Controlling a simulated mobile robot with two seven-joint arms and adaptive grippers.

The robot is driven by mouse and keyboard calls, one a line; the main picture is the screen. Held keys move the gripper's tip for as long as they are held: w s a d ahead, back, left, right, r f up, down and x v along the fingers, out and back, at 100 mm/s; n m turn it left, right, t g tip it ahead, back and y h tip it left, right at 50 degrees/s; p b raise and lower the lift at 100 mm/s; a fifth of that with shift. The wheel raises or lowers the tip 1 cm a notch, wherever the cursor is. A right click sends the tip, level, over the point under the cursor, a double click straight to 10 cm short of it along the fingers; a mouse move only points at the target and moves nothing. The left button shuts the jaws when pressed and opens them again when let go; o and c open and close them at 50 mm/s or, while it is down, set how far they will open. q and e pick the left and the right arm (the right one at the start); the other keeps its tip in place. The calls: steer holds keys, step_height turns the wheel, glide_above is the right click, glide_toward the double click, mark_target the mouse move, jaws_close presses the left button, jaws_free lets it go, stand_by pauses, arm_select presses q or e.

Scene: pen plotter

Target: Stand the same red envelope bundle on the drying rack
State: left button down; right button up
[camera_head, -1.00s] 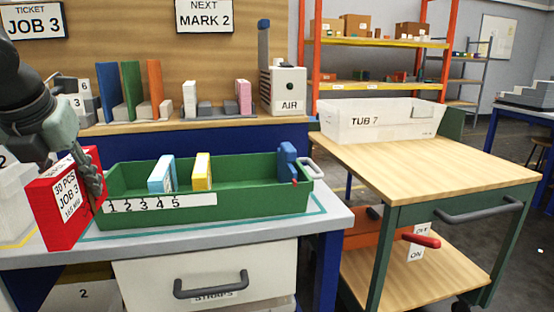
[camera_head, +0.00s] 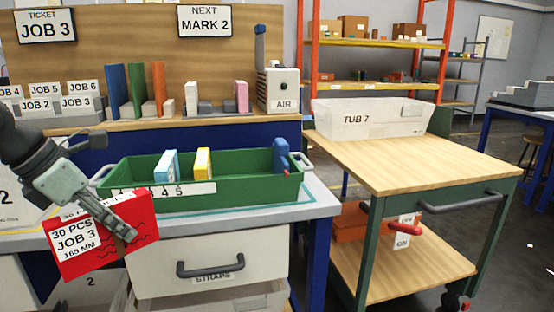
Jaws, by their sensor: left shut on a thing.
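The red envelope bundle (camera_head: 138,214) has a white label reading 30 PCS, JOB 3, 165 MM. My left gripper (camera_head: 128,234) is shut on it and holds it tilted in front of the bench's front edge, at the lower left of the green tray. The fingers cover part of its face. I cannot pick out a drying rack for certain; a low grey rack with job cards (camera_head: 60,112) stands at the back left, and upright blue, green and orange boards (camera_head: 135,90) stand on the shelf beside it. My right gripper is not in view.
The green tray (camera_head: 240,190) on the bench holds a light blue bundle (camera_head: 166,167), a yellow bundle (camera_head: 202,163) and a blue stop (camera_head: 281,155). A white drawer (camera_head: 220,262) is below. A wooden-topped cart (camera_head: 420,165) with Tub 7 (camera_head: 370,118) stands at right.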

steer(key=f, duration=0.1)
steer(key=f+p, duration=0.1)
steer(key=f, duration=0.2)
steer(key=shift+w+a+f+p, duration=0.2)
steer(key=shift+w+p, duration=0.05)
steer(key=shift+p, duration=0.1)
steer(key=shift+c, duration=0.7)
arm_select(q)
steer(key=s+d+f+m+g+y, duration=0.2)
steer(key=d+f+m+g, duration=0.2)
steer(key=m, duration=0.9)
steer(key=s+d+f+m+g+y, duration=0.2)
steer(key=d+f+m+g, duration=0.3)
steer(key=f+m, duration=0.4)
steer(key=m+g, duration=0.1)
steer(key=m, duration=0.4)
steer(key=shift+s+d+f+m, duration=0.15)
steer(key=shift+s+d+m, duration=0.05)
steer(key=shift+m, duration=0.1)
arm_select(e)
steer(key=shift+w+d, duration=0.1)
